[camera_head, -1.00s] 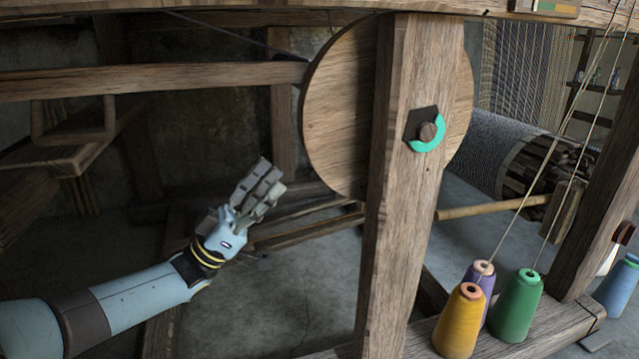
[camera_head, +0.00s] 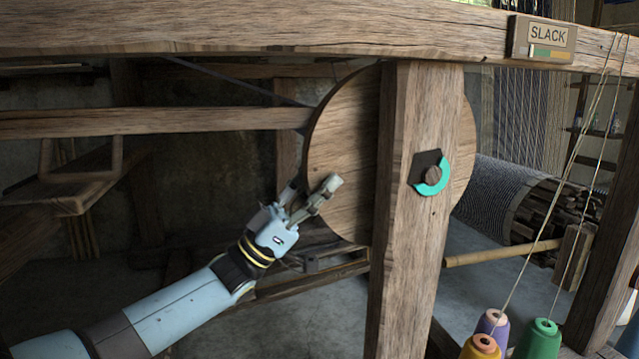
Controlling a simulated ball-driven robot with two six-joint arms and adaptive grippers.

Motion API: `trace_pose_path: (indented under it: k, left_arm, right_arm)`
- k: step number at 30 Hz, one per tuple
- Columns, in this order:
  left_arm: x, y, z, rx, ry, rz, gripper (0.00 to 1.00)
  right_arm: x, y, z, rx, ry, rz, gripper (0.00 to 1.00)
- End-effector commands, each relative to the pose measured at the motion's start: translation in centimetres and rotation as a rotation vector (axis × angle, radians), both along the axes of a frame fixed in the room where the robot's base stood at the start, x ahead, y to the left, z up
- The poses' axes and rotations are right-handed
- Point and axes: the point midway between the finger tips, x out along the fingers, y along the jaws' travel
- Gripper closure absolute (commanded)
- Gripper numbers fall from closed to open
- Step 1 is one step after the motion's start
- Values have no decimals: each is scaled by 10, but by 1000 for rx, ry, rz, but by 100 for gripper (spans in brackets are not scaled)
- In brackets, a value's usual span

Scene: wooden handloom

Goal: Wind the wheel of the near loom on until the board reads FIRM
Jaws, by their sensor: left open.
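The round wooden wheel (camera_head: 342,135) of the near loom stands behind a thick upright post (camera_head: 412,240). The board (camera_head: 542,40) on the top beam reads SLACK, with a coloured bar under the word. My left gripper (camera_head: 312,190) is open at the wheel's lower left rim, its fingers overlapping the rim in the picture. I cannot tell whether it touches the wheel. My right gripper is not in view.
A heavy top beam (camera_head: 250,30) crosses above, and a side rail (camera_head: 150,122) runs to the wheel from the left. Purple (camera_head: 492,326), green (camera_head: 540,340) and yellow (camera_head: 481,348) thread cones stand at lower right, with threads rising from them. A cloth roll (camera_head: 505,190) lies behind.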

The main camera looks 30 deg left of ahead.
Motion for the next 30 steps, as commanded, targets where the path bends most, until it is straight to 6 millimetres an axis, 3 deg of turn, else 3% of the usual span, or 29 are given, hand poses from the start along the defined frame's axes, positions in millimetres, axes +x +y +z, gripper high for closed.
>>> trace_pose_path:
  k: [5,18,30]
  left_arm:
    - [0,0,0,0,0,0,43]
    - [0,0,0,0,0,0,100]
    - [0,1,5,11,10,0,100]
  right_arm:
    - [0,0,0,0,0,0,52]
    - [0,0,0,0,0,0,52]
    - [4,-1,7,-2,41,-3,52]
